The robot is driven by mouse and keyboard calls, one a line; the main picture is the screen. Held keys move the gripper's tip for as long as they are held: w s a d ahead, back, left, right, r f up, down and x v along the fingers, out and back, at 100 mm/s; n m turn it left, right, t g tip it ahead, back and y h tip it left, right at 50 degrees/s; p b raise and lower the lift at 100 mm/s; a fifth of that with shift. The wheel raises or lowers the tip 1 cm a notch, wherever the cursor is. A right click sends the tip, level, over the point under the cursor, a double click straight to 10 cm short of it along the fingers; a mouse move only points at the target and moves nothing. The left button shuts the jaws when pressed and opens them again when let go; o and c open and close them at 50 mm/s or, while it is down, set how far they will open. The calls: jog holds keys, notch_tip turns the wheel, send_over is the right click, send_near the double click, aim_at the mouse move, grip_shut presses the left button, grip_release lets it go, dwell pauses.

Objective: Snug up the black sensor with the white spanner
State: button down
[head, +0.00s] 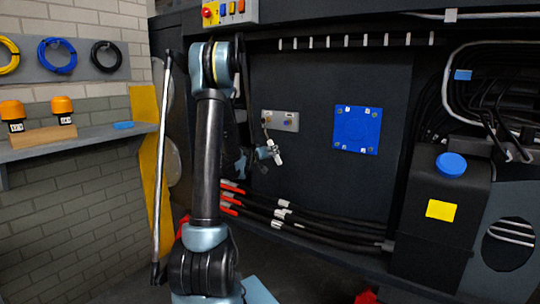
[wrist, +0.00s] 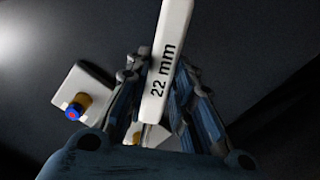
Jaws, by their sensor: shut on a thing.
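The white spanner (wrist: 170,45), marked "22 mm", runs up the wrist view between the fingers of my gripper (wrist: 158,85). My gripper is shut on it. In the head view my gripper (head: 264,153) is small and partly behind my arm, with the white spanner (head: 274,152) at it, just below a pale sensor block (head: 291,126). In the wrist view the block (wrist: 68,88) shows at left with a brass fitting with a blue and red end (wrist: 77,106). I cannot make out the black sensor clearly; the spanner and fingers cover part of the block.
A blue square plate (head: 356,130) is on the dark chassis panel right of the block. Black hoses with red and white sleeves (head: 285,212) run below. A blue-capped black tank (head: 440,220) stands at right. A shelf (head: 85,142) with orange-topped items is at left.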

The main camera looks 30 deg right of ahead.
jog(key=shift+w+d, duration=0.15)
jog(key=shift+d, duration=0.3)
dwell(0.3)
jog(key=shift+w+a+f+m, duration=0.35)
jog(key=shift+w+m, duration=0.1)
jog(key=shift+w, duration=0.15)
jog(key=shift+w+a+f+m, duration=0.2)
jog(key=shift+w+f+m, duration=0.1)
jog(key=shift+w+m, duration=0.25)
jog(key=w, duration=0.1)
jog(key=m, duration=0.1)
jog(key=w+a, duration=0.1)
jog(key=shift+w+f+m, duration=0.3)
jog(key=shift+w+f, duration=0.05)
jog(key=shift+w+a+f+m+t+y, duration=0.1)
jog(key=shift+w+a+m+t, duration=0.15)
jog(key=shift+w, duration=0.2)
jog(key=shift+w+a+m+y, duration=0.1)
jog(key=shift+w+a+m, duration=0.05)
jog(key=shift+w+m, duration=0.25)
jog(key=shift+w+a+f+m+t+y, duration=0.15)
jog(key=shift+w+a+m, duration=0.1)
jog(key=shift+w, duration=0.25)
